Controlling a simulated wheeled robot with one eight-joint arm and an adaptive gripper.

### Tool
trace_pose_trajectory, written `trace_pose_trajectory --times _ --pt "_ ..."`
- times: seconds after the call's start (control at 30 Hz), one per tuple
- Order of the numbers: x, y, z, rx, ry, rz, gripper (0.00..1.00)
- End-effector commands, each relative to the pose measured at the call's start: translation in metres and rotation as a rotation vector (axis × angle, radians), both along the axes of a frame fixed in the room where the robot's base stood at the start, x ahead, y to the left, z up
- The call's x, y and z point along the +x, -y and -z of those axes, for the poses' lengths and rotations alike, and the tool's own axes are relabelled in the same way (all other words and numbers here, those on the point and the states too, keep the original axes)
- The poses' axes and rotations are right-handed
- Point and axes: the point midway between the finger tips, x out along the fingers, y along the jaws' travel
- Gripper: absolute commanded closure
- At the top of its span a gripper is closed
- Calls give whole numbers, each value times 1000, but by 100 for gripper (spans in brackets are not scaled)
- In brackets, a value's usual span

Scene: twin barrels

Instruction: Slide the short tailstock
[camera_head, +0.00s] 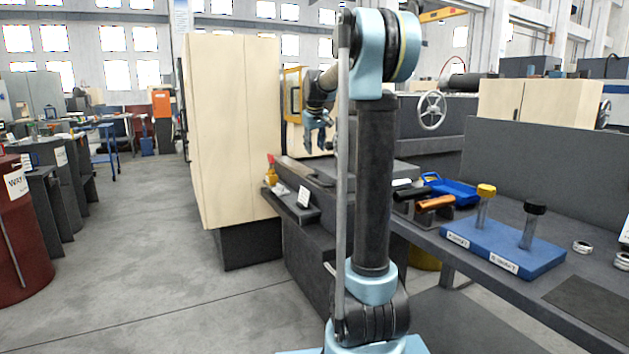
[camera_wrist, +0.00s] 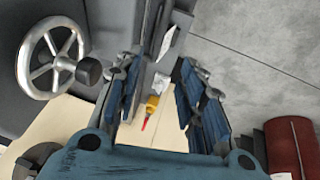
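My gripper (camera_head: 318,140) is in the middle of the head view, above the grey machine bed (camera_head: 328,172) beside the cream cabinet. Its blue fingers are spread apart in the wrist view (camera_wrist: 158,72), with nothing held between them. A silver spoked handwheel (camera_wrist: 50,58) with a dark knob is left of the fingers in the wrist view, apart from them. I cannot pick out the short tailstock for certain; my arm hides part of the machine in the head view.
A yellow bottle with a red tip (camera_head: 271,176) and a white label (camera_head: 304,196) sit along the machine's left side. The cream cabinet (camera_head: 232,130) stands close left. Right, a bench holds a blue tray (camera_head: 458,193) and a blue block with posts (camera_head: 510,247). Floor at left is open.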

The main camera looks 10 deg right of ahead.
Motion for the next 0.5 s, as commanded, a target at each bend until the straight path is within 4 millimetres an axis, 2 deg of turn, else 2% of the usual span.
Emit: trace_pose_trajectory --times 0.17,0.5 --pt "9 1 18 0 0 0 64" --pt "33 4 71 0 0 0 64"
